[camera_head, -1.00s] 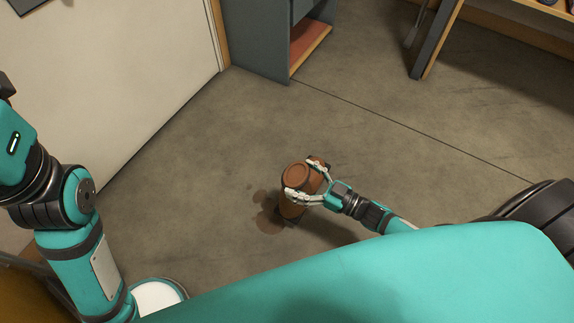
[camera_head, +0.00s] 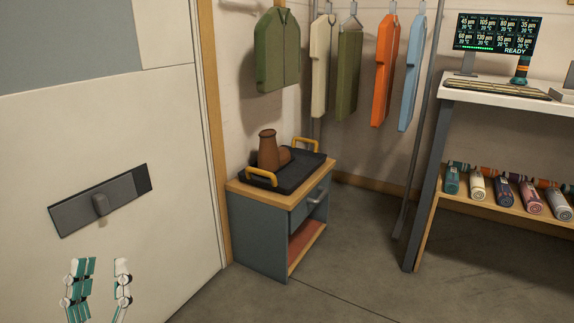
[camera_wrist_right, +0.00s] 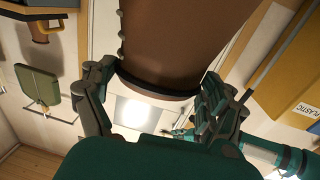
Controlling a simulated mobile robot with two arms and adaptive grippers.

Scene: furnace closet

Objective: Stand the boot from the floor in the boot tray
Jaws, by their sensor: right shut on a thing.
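The boot tray (camera_head: 308,174) is black with two yellow handles and sits on top of a small grey cabinet with a wooden top. One brown boot (camera_head: 267,150) stands upright in its left part; the tray's right part looks clear. My right gripper (camera_wrist_right: 157,78) is shut on another brown boot (camera_wrist_right: 185,40), which fills the upper middle of the right wrist view; its lower part is out of frame. The right gripper is outside the head view. My left gripper (camera_head: 98,290) is at the bottom left of the head view, its fingers apart and empty, in front of the white door.
The cabinet (camera_head: 258,235) stands beside the door (camera_head: 185,150) with its handle plate. Jackets (camera_head: 277,50) hang above and behind the tray. A workbench (camera_head: 500,92) with a shelf of rolls is at right. Floor before the cabinet is clear. A yellow bin (camera_wrist_right: 290,80) shows in the wrist view.

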